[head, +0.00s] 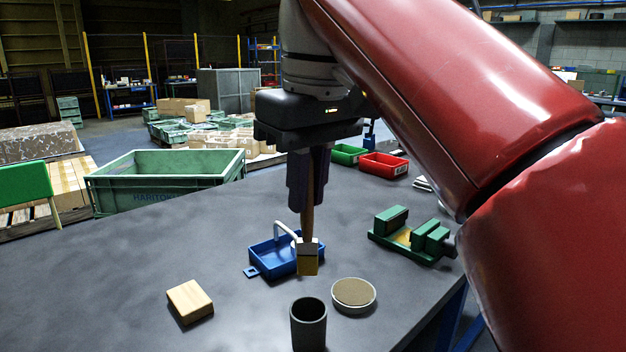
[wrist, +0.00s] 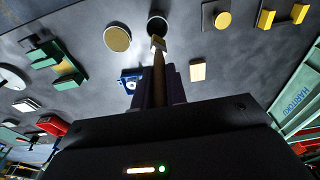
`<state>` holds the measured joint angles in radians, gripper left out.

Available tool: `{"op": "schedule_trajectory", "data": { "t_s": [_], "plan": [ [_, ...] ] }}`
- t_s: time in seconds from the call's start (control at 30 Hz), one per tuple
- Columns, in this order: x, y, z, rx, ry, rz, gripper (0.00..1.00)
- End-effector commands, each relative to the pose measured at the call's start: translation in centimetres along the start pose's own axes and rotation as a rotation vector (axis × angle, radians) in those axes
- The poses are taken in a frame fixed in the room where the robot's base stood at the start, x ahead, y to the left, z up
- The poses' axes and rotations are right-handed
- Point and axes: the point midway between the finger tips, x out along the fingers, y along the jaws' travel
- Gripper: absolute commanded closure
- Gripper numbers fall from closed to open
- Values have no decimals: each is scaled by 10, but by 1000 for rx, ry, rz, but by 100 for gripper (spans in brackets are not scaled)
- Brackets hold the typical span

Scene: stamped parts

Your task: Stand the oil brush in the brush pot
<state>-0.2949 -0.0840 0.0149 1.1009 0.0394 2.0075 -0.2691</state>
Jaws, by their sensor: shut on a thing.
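My gripper (head: 308,185) is shut on the oil brush (head: 308,258) by its wooden handle. The brush hangs upright with its metal band and tan bristles down, above the table. The brush pot (head: 308,324) is a dark open cylinder standing near the front of the table. In the head view the bristles show above and behind the pot, apart from its rim. In the wrist view the brush (wrist: 158,62) points toward the pot (wrist: 157,24), and its tip overlaps the pot's near edge. My gripper (wrist: 160,85) holds the handle there too.
A round tan-topped dish (head: 353,294) stands right of the pot. A blue tray (head: 270,258) with a white bent piece lies behind the brush. A wooden block (head: 189,301) is at left, a green fixture (head: 412,236) at right. The table's left part is clear.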

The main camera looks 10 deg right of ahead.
Motion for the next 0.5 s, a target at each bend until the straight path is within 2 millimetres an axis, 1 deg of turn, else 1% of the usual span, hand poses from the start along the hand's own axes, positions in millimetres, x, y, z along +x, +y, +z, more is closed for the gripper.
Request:
{"op": "schedule_trajectory", "data": {
  "t_s": [0.27, 0.5],
  "plan": [
    [2, 0, 0, 2, 1, 0, 100],
    [19, 0, 2, 3, 0, 0, 100]
  ]
}}
